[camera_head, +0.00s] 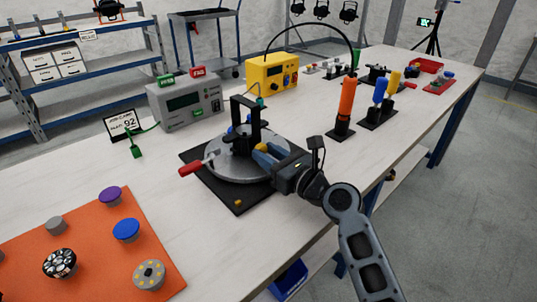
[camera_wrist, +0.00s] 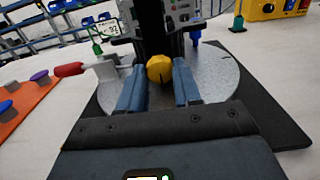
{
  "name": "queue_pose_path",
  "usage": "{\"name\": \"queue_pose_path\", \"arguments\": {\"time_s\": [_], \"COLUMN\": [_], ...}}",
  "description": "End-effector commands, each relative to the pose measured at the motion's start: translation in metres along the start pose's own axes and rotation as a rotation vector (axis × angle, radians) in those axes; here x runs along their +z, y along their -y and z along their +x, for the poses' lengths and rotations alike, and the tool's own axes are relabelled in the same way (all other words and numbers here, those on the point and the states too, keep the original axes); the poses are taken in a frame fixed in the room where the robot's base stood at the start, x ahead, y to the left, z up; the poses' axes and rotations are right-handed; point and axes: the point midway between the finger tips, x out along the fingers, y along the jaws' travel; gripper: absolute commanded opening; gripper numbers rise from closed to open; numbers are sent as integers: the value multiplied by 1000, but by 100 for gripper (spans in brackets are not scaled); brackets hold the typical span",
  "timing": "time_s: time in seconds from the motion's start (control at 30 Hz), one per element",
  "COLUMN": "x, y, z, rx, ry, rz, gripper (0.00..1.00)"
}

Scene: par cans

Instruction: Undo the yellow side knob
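The yellow side knob (camera_wrist: 159,68) is a small faceted knob with a slit in its face, in the middle of the wrist view. It sits low on the front of a black upright bracket (camera_head: 238,112) on a round grey metal turntable (camera_head: 222,171). My gripper (camera_wrist: 159,84) reaches in from the front, with one blue finger on each side of the knob. The fingers are apart; narrow gaps seem to show beside the knob, and I cannot tell if either finger touches it. In the head view my gripper (camera_head: 262,155) mostly hides the knob.
A red-handled clamp (camera_head: 190,169) is at the turntable's left edge. A black base plate (camera_head: 239,205) lies under it. A grey meter box (camera_head: 187,103) and a yellow box (camera_head: 272,73) stand behind. An orange mat (camera_head: 95,245) with several knobs lies front left. An orange cylinder (camera_head: 346,103) stands right.

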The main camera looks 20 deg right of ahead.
Motion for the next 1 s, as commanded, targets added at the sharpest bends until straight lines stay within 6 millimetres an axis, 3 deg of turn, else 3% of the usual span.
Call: {"name": "queue_pose_path", "arguments": {"time_s": [0.3, 0.73, 1.0], "x": [0, 0, 0], "y": [0, 0, 0], "z": [0, 0, 0], "rx": [0, -1, 0], "ry": [0, 0, -1], "rz": [0, -248, -280], "gripper": [2, 2, 2]}}
